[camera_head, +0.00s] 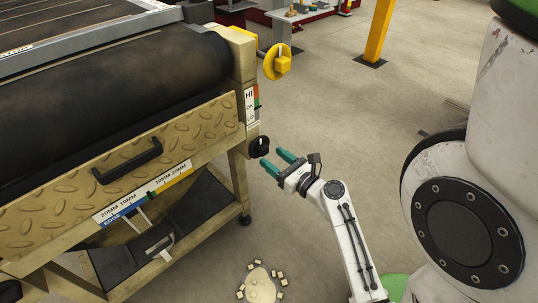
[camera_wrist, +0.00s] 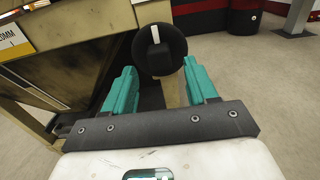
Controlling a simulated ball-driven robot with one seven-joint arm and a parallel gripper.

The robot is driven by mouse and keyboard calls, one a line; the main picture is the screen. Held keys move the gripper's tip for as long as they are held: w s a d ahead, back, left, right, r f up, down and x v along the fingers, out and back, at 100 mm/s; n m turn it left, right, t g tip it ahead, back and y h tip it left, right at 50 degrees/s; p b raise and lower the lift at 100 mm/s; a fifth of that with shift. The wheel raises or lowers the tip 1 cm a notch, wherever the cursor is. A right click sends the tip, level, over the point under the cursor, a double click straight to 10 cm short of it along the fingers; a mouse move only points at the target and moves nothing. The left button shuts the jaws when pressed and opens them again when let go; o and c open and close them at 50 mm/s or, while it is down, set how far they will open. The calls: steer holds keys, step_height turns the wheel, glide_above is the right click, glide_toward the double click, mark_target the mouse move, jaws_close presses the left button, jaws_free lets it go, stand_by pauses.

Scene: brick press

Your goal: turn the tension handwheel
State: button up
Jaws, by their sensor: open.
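A black round handwheel (camera_head: 260,146) with a raised grip sits on the right end of the machine, below a coloured scale marked HI (camera_head: 251,103). In the wrist view the black handwheel (camera_wrist: 172,66) faces me, with a white mark at the top of its grip. My gripper (camera_head: 272,159) is open and empty, its teal fingers pointing at the black handwheel from just in front of it. In the wrist view the fingers (camera_wrist: 160,86) stand left and right of the wheel's lower part, and I see no contact. A yellow handwheel (camera_head: 277,63) sits higher up; no label names either wheel.
The machine has a dark roller (camera_head: 110,95), a tread-plate panel (camera_head: 200,125) with a black handle (camera_head: 128,160), and frame legs with casters. A yellow post (camera_head: 378,32) and a workbench (camera_head: 305,14) stand farther back.

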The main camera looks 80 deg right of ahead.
mark_target(260, 147)
steer(key=shift+x, duration=1.45)
steer(key=c, duration=1.1)
